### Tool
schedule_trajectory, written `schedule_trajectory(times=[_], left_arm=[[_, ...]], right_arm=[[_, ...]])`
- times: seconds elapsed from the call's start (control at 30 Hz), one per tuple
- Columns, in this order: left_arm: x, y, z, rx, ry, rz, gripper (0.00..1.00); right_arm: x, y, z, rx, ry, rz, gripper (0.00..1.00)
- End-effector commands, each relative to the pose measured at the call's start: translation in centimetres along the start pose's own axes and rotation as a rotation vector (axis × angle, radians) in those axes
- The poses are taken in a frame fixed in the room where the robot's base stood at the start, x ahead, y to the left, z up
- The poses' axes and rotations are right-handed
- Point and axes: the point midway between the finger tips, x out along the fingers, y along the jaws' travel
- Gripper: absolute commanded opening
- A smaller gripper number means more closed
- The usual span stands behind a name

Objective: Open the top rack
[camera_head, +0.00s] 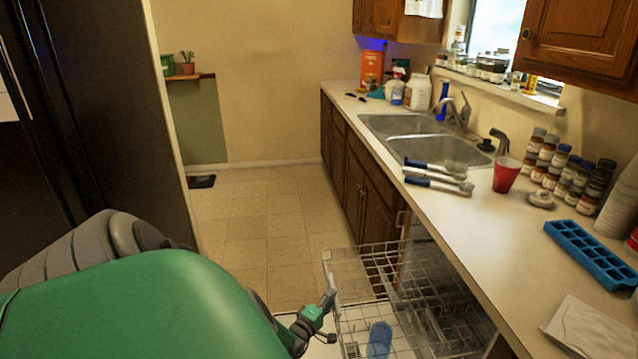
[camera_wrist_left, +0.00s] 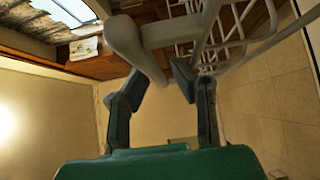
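The top rack (camera_head: 360,262) is a white wire basket standing out past the counter front at the lower middle of the head view. My left gripper (camera_head: 325,305) is at the rack's left front corner, small and partly hidden by my green arm. In the left wrist view, the two dark fingers (camera_wrist_left: 168,82) stand apart. A pale grey rounded piece (camera_wrist_left: 128,42) lies just beyond them, with rack wires (camera_wrist_left: 222,35) behind. I cannot tell whether the fingers touch it. My right gripper does not show.
A blue item (camera_head: 380,338) shows through the wires. The counter (camera_head: 465,235) on the right holds blue-handled utensils (camera_head: 438,170), a red cup (camera_head: 506,174), several small jars (camera_head: 550,165) and a blue ice tray (camera_head: 590,254). The tiled floor (camera_head: 262,225) left of the cabinets is clear.

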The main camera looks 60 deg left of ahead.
Motion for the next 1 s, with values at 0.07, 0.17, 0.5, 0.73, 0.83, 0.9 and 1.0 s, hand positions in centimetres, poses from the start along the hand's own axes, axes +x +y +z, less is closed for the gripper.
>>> schedule_trajectory(times=[0.07, 0.17, 0.5, 0.73, 0.83, 0.9, 1.0], left_arm=[[-0.7, -0.2, 0.0, -0.002, -0.003, -0.006, 0.21], [-1.5, -0.2, 0.0, -0.004, -0.003, -0.007, 0.21], [-7.4, -0.1, 0.1, -0.002, -0.002, -0.007, 0.21], [-10.8, -0.1, 0.1, -0.001, -0.002, -0.004, 0.21], [-11.4, -0.2, 0.1, 0.0, -0.002, -0.005, 0.21], [-11.6, -0.1, 0.1, 0.0, -0.001, -0.004, 0.21], [-11.7, -0.1, 0.1, 0.0, -0.001, -0.003, 0.21]], right_arm=[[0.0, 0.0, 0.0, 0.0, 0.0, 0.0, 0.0], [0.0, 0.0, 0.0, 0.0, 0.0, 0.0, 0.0], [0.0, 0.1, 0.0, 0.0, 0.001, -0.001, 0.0], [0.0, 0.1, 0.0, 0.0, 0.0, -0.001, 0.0], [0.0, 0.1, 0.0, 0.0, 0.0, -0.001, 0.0], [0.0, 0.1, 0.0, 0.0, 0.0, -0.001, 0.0], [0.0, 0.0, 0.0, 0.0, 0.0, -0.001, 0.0]])
